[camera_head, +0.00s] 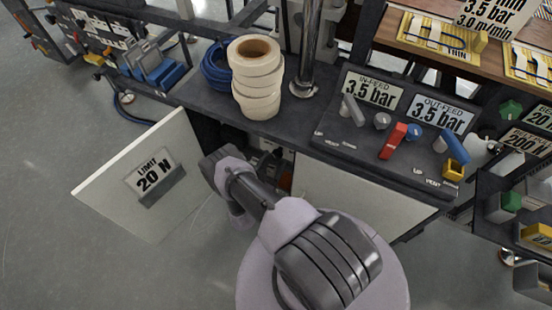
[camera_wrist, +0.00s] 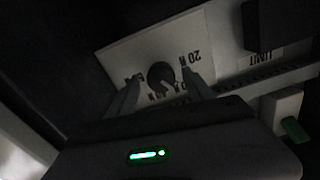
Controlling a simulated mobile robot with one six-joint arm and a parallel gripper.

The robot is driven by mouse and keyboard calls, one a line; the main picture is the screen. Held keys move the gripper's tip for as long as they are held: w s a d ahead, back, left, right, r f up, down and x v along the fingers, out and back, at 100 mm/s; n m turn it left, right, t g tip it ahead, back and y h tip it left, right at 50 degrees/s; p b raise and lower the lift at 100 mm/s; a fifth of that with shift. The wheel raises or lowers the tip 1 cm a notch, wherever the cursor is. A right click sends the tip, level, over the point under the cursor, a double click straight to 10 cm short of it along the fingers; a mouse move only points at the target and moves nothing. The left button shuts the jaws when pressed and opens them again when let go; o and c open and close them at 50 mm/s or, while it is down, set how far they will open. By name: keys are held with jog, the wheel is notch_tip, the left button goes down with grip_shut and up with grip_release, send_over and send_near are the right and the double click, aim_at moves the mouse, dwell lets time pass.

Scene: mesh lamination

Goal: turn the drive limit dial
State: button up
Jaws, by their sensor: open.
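The drive limit dial (camera_wrist: 161,75) is a dark round knob on a pale panel (camera_wrist: 125,55) in the wrist view. Force labels ring it, with "20 N" on its right side; the lettering appears upside down. I cannot tell for sure which mark the knob points to. My gripper (camera_wrist: 161,80) is open, with one finger to the left of the knob and one to the right. Gaps show beside the knob; contact is not clear. In the head view my arm reaches into the cabinet under the bench, and the gripper and dial are hidden there.
An open cabinet door (camera_head: 110,190) with a "LIMIT 20 N" card (camera_head: 152,174) stands left of my arm. White tape rolls (camera_head: 257,85) stand on the bench above. A valve panel (camera_head: 330,140) is to the right. The wrist view is dark, with a "LIMIT" label (camera_wrist: 260,58) at right.

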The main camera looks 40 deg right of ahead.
jog(key=shift+x, duration=1.35)
jog(key=shift+c, duration=0.4)
grip_shut()
jog(key=n, duration=0.5)
jog(key=shift+n, duration=0.4)
jog(key=n, duration=0.5)
jog(key=shift+n+b, duration=0.3)
jog(key=shift+n, duration=0.4)
